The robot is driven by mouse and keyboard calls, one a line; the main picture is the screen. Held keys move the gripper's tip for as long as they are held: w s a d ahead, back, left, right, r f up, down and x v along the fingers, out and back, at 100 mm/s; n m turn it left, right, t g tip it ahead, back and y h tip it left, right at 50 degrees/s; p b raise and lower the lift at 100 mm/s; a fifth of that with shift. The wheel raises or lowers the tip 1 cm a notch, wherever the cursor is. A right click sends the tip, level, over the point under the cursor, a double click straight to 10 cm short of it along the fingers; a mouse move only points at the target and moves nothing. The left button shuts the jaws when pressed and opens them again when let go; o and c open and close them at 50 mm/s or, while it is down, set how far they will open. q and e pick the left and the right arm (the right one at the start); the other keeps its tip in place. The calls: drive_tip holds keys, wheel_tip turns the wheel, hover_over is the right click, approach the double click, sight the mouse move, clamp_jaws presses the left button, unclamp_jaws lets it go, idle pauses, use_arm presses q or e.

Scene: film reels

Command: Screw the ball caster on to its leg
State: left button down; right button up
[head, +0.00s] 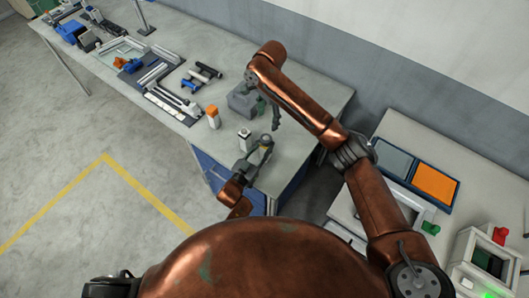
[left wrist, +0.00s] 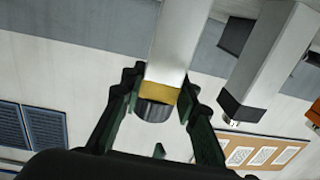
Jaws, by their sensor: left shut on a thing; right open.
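The ball caster (left wrist: 155,108), a dark rounded end with a brass band, sits between my left gripper's (left wrist: 163,118) two fingers in the left wrist view. My left gripper (head: 263,148) is shut on it, and in the head view this is low over the bench's near corner. A pale square leg (left wrist: 182,45) lines up with the caster's brass band; I cannot tell how far they are joined. A second pale leg (left wrist: 262,65) with a black end stands beside it, apart from the fingers. My right gripper (head: 275,118) is open and empty, just behind the left one.
A white post with an orange top (head: 212,116) and a dark-topped white post (head: 244,137) stand left of my grippers. A grey block (head: 242,101) lies behind. Trays of tools and parts (head: 165,95) fill the bench's far left. A second table with blue-framed trays (head: 437,183) is at right.

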use_arm(q)
drive_tip(key=c, duration=1.9)
unclamp_jaws()
drive_tip(key=shift+s+f, duration=0.1)
drive_tip(key=shift+f, duration=0.2)
drive_tip(key=o, duration=0.5)
drive_tip(key=shift+r, duration=0.2)
drive_tip(key=shift+a, duration=0.1)
drive_tip(key=v, duration=1.2)
